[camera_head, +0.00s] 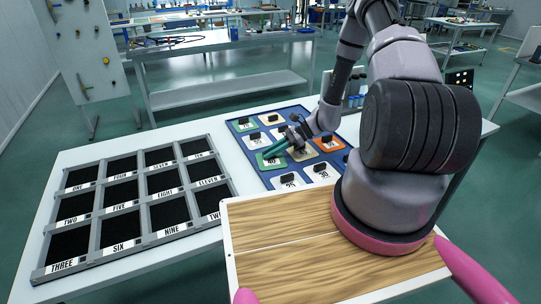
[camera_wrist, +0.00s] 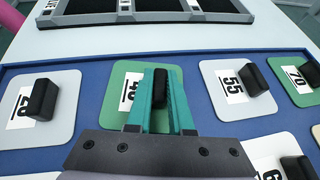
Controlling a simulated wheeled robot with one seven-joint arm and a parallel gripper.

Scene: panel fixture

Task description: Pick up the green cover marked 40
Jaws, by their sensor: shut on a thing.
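The green cover marked 40 (camera_wrist: 117,92) lies in the blue tray (camera_wrist: 92,122) in the wrist view, with a black block handle (camera_wrist: 161,88) on it. My gripper (camera_wrist: 162,80) has its two teal fingers on either side of this handle and is shut on it. The fingers hide part of the cover. In the head view the green cover (camera_head: 264,162) is partly behind my gripper (camera_head: 268,155). The cover looks level and in its place among the others; I cannot tell whether it is lifted at all.
Covers with black handles lie close by: a grey one marked 20 (camera_wrist: 62,108), a white one marked 55 (camera_wrist: 222,98) and a green one marked 70 (camera_wrist: 292,78). A grey rack with labelled black compartments (camera_head: 147,236) stands left on the white table (camera_head: 85,150).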

